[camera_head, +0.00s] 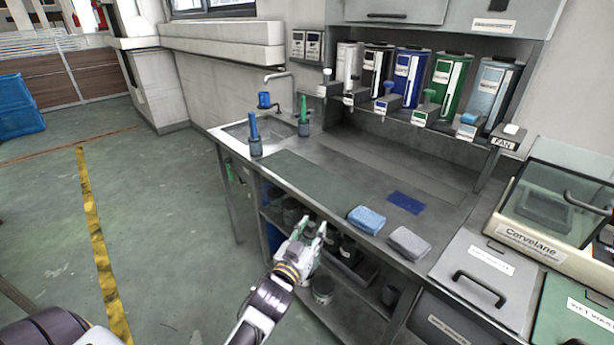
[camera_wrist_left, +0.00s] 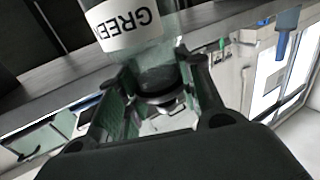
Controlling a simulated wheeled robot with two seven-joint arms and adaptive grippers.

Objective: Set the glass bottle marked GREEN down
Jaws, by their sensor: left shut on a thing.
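The glass bottle marked GREEN (camera_wrist_left: 135,38) is clear with a white label, and its lettering is upside down in the left wrist view. My left gripper (camera_wrist_left: 160,85) is shut on it near its dark-collared narrow end. In the head view my left gripper (camera_head: 312,232) is in front of the bench's near edge, by the open shelves. The bottle is hard to make out there. I cannot tell from these frames whether its base touches anything. My right gripper is not in view.
The bench top (camera_head: 330,185) has clear room in its middle. A blue sponge (camera_head: 367,219) and a grey sponge (camera_head: 409,243) lie near its front edge. A sink (camera_head: 262,130) is at the far left. Coloured dispensers (camera_head: 408,75) line the back. Jars stand on the shelves below.

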